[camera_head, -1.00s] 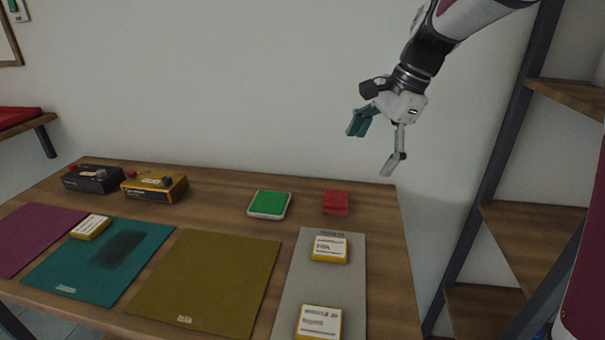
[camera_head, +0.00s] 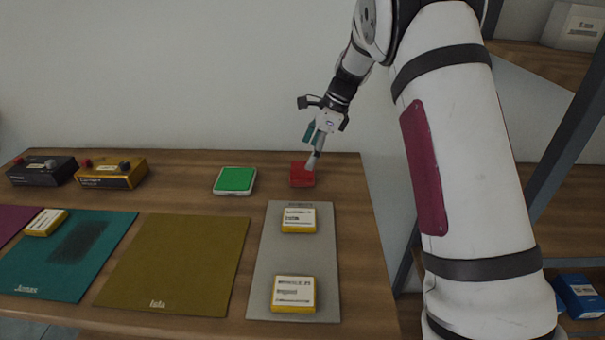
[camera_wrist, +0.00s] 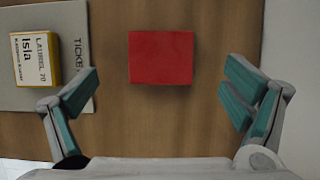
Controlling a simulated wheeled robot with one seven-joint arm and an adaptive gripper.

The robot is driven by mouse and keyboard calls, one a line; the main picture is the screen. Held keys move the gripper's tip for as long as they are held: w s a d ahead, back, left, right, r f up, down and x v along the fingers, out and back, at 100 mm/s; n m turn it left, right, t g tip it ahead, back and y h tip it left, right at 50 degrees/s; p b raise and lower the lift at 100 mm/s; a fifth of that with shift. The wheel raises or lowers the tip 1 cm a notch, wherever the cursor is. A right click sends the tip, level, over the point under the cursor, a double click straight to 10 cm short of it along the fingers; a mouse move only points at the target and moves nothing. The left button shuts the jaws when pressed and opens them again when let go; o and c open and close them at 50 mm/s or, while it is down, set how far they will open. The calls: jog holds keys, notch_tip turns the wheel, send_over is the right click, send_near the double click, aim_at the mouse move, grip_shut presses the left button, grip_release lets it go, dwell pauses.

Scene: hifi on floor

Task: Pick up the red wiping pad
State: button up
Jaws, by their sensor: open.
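The red wiping pad (camera_head: 302,177) lies on the wooden table near its back right edge. In the wrist view the red pad (camera_wrist: 161,57) is a plain red block on bare wood, lying ahead of and between the fingers. My gripper (camera_head: 312,152) is just above the pad in the head view, with one finger overlapping it there. In the wrist view my gripper (camera_wrist: 160,98) is open, its teal finger pads wide apart with nothing between them. I cannot tell the exact height gap to the pad.
A grey mat (camera_head: 265,262) with two yellow-and-white labelled blocks (camera_head: 298,219) lies in front of the pad. A green pad in a white tray (camera_head: 234,181) is to its left. Olive (camera_head: 180,260) and teal (camera_head: 110,250) mats lie further left. A wall stands behind, shelves (camera_head: 540,70) at right.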

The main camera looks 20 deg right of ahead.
aim_at(302, 169)
jog(key=shift+p+x, duration=0.45)
jog(key=shift+x, duration=2.6)
jog(key=shift+d, duration=0.15)
jog(key=c, duration=1.2)
